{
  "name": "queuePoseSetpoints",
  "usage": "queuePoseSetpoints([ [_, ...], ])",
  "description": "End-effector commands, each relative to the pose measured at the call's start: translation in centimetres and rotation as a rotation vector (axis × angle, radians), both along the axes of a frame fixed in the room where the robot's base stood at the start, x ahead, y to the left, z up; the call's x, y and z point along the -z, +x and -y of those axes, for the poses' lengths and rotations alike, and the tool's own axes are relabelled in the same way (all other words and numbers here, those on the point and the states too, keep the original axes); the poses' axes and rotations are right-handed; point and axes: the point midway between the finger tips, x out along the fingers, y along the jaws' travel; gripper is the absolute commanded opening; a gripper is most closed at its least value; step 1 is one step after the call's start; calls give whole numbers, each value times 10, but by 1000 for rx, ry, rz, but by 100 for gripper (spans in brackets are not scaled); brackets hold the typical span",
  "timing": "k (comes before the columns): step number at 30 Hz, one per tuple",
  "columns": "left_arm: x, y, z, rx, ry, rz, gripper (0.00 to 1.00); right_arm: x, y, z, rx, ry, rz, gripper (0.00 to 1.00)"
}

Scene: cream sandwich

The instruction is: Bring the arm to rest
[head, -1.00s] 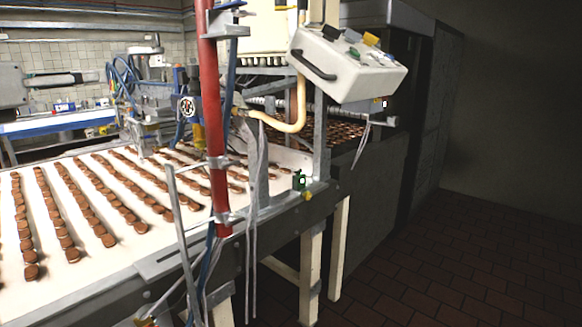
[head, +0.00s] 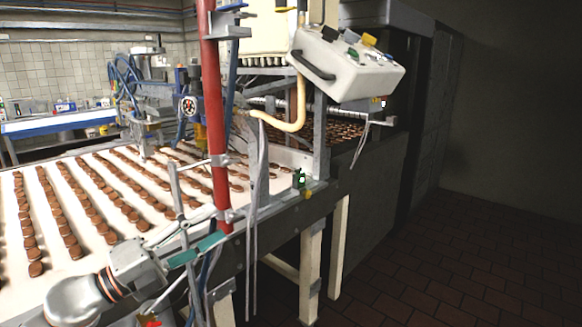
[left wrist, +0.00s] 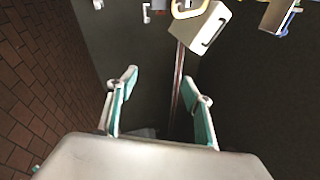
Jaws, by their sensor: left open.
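My left gripper (head: 195,249) is at the lower left of the head view, with a teal-lined finger in front of the red post and the belt's near edge. The left wrist view shows it open (left wrist: 163,92). Its two grey-and-teal fingers are well apart, and nothing is held between them. Whether it touches the post or frame cannot be told. My right gripper does not show.
A white belt (head: 14,184) with rows of brown round biscuits (head: 75,252) lies at the left. A red post (head: 213,110) and thin grey bars stand at its near side. A white control box (head: 345,70) hangs above. The brown tiled floor (head: 480,260) at the right is clear.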

Motion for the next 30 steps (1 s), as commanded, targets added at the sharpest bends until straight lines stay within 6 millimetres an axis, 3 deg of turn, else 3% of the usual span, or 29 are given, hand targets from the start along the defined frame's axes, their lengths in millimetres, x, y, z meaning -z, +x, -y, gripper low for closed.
queuePoseSetpoints([
  [1, 24, -2, -1, -13, -100, -87, 51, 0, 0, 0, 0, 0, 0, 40],
  [5, 84, -3, -14, -90, -341, -302, 51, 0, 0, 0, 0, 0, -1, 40],
  [11, 211, -26, -40, -283, -664, -681, 51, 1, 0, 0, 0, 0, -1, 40],
  [15, 309, -69, -51, -442, -840, -953, 51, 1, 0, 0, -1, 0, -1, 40],
  [18, 372, -111, -53, -549, -937, -1133, 51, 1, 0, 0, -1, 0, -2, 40],
  [21, 421, -154, -50, -639, -1009, -1286, 51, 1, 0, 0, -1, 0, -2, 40],
  [25, 461, -198, -45, -720, -1071, -1426, 51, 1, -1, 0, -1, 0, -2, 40],
  [30, 482, -225, -40, -763, -1103, -1505, 51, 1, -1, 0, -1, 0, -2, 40],
])
